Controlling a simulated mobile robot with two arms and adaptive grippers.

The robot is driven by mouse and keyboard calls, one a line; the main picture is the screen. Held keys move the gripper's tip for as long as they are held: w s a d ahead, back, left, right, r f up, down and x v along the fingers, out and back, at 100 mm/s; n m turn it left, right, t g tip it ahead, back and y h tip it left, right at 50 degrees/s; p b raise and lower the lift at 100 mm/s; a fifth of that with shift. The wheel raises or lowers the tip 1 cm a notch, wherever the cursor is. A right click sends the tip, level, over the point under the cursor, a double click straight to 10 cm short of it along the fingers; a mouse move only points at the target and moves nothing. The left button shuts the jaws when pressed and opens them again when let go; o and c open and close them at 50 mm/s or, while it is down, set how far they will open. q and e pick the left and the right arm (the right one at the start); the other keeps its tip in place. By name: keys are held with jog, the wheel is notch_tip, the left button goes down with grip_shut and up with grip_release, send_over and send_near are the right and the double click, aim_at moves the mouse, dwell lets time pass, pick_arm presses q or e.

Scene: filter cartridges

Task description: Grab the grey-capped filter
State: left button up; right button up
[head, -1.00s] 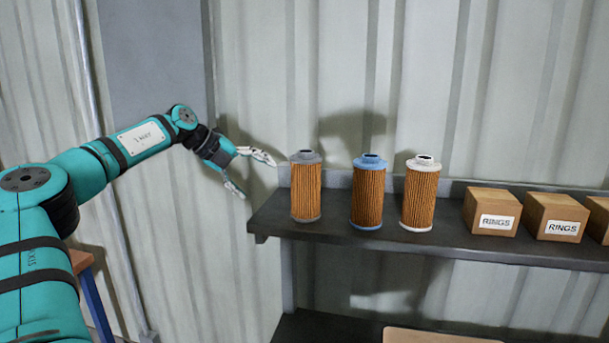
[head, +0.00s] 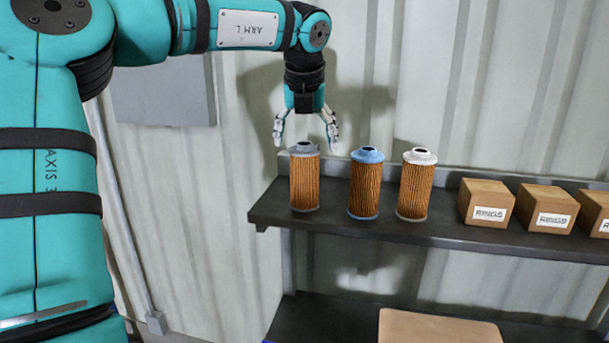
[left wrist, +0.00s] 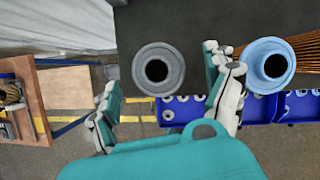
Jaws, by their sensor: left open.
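The grey-capped filter (head: 304,181) stands upright at the left end of the dark shelf (head: 420,233), with an orange pleated body. My left gripper (head: 306,140) points down, open, just above its cap, with a finger on each side. In the left wrist view, the grey cap (left wrist: 158,69) shows between the open fingers, nearer the right finger, with no contact visible. The blue-capped filter (head: 365,186) stands right beside it; its cap (left wrist: 270,65) lies just outside the right finger. My right gripper is not in view.
A white-capped filter (head: 415,187) and several cardboard boxes (head: 486,203) labelled RINGS stand farther right on the shelf. A corrugated wall (head: 520,90) is behind. In the left wrist view, blue bins (left wrist: 190,108) and a wooden table (left wrist: 70,88) lie below.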

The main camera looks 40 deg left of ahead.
aim_at(305, 164)
pick_arm(q)
jog(key=x, duration=0.2)
jog(key=shift+w+a+f, duration=0.1)
jog(key=shift+w+f, duration=0.05)
jog(key=shift+f, duration=0.1)
jog(key=p+x, duration=0.3)
jog(key=x, duration=0.1)
jog(key=shift+a+f, duration=0.15)
jog(key=shift+f, duration=0.25)
jog(key=shift+w+a+f, duration=0.1)
jog(key=shift+f, duration=0.15)
jog(key=shift+r, duration=0.15)
jog(key=c, duration=1.3)
